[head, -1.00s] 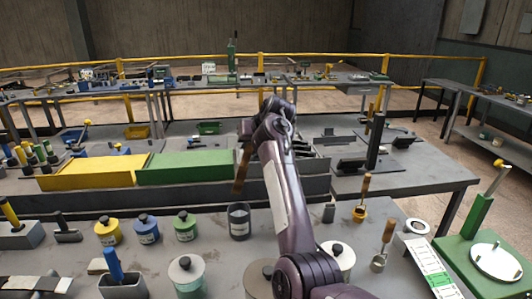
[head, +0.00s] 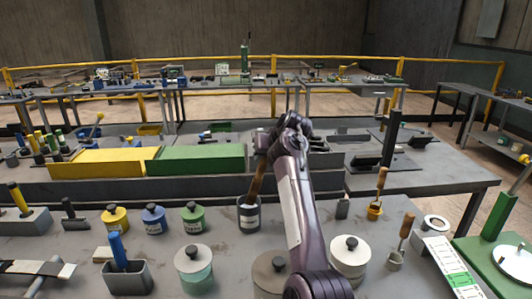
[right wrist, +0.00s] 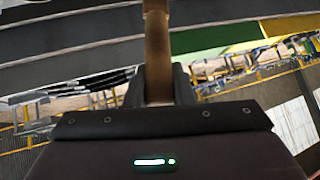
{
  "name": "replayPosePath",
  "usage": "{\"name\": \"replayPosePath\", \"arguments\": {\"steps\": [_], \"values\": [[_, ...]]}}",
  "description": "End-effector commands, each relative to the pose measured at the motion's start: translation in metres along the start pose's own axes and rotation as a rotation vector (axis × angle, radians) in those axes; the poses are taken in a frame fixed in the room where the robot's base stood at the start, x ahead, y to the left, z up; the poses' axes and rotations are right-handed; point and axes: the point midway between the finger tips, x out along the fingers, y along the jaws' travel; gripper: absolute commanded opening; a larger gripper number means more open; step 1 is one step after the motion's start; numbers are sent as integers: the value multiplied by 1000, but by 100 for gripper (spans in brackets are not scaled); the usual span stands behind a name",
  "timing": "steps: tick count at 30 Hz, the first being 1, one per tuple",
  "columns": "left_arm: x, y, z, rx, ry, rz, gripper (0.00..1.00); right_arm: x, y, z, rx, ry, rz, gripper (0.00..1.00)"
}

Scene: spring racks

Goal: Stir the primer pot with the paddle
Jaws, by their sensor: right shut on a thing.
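The brown wooden paddle (head: 257,180) is held upright with a slight tilt. Its lower end is inside the mouth of the dark grey open pot with a white label (head: 249,220), apparently the primer pot. The submerged tip is hidden by the pot wall. My right gripper (head: 264,142) is shut on the paddle's upper part, above the pot. In the right wrist view the paddle (right wrist: 157,50) runs between the two dark fingers (right wrist: 158,88). My left gripper is not in view.
Yellow (head: 114,217), blue (head: 153,219) and green (head: 192,217) lidded pots stand left of the grey pot. Larger lidded jars (head: 194,268) stand in front. A ladle (head: 401,240) and a brush in an orange holder (head: 377,195) are at right. Yellow and green bins lie behind.

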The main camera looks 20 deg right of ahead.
Motion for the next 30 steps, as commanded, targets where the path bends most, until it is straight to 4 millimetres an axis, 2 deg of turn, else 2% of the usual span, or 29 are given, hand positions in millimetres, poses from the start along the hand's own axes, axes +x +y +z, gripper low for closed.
{"name": "replayPosePath", "arguments": {"steps": [18, 30], "values": [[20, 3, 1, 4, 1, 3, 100, 49, 0, 32, -1, -1, -1, 0], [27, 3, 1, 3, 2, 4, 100, 67, -1, 43, 0, -1, -1, 0]]}}
